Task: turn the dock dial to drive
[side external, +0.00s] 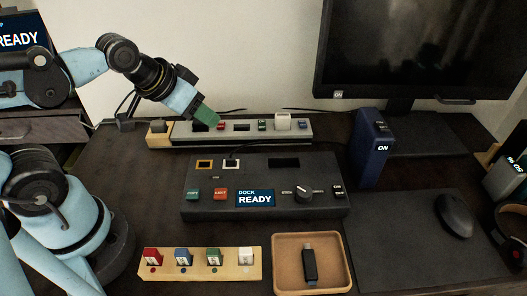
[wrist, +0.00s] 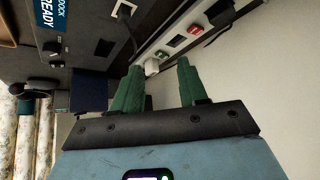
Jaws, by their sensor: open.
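The black dock (side external: 262,205) lies on the dark desk, and its small screen (side external: 255,198) reads DOCK READY. The dial (side external: 304,193) is a round black knob with a light pointer mark, on the dock's front right; its small labels are too small to read. In the wrist view the dock (wrist: 92,22) is at the upper left. My gripper (side external: 207,116) is above the power strip behind the dock, away from the dial. In the wrist view its green fingers (wrist: 157,78) are apart with nothing held between them.
A power strip (side external: 240,139) with switches runs along the back. A blue box (side external: 370,148) marked ON stands right of the dock. A tray (side external: 282,285) with a black USB stick (side external: 309,264), a wooden holder (side external: 196,278) with coloured pieces, and a mouse (side external: 455,215) are nearer the front.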

